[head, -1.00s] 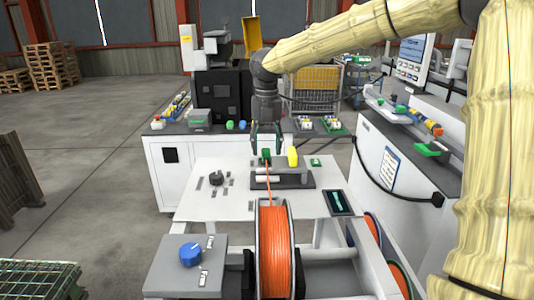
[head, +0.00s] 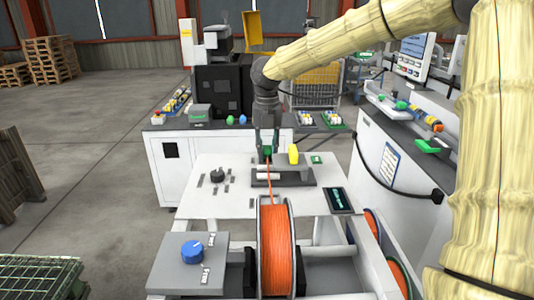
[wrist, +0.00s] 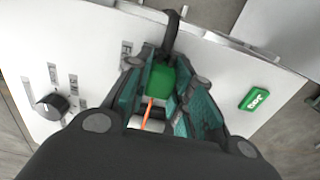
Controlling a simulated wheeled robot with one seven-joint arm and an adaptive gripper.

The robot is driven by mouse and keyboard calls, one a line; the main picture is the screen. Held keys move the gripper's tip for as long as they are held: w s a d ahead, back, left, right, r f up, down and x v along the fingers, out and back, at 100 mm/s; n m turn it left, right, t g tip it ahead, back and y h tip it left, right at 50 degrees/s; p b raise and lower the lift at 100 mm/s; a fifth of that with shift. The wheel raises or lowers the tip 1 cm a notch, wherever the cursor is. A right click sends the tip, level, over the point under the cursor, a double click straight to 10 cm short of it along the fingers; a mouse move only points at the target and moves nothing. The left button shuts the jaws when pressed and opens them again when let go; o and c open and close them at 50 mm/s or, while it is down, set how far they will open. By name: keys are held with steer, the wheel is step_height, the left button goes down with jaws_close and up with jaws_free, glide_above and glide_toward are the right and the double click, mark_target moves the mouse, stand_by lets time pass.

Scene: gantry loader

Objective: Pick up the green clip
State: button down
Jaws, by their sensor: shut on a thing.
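The green clip (head: 267,151) is at the back of the grey fixture on the white table, where the orange filament runs up to it. In the wrist view the green clip (wrist: 158,80) sits between the two fingers. My gripper (head: 267,150) points down over the table and is shut on the clip; it also shows in the wrist view (wrist: 160,85). The orange strand (wrist: 148,112) passes just below the clip. Whether the clip still touches the fixture is hidden.
A black knob (head: 217,176) is to the left. A green label (wrist: 260,99) lies to the right. The orange spool (head: 275,250) stands in front. Bare table (head: 230,205) lies between.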

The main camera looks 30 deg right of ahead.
mark_target(267, 147)
steer(key=shift+r, duration=0.1)
step_height(267, 147, up, 10)
steer(key=b, duration=0.3)
stand_by(0.6)
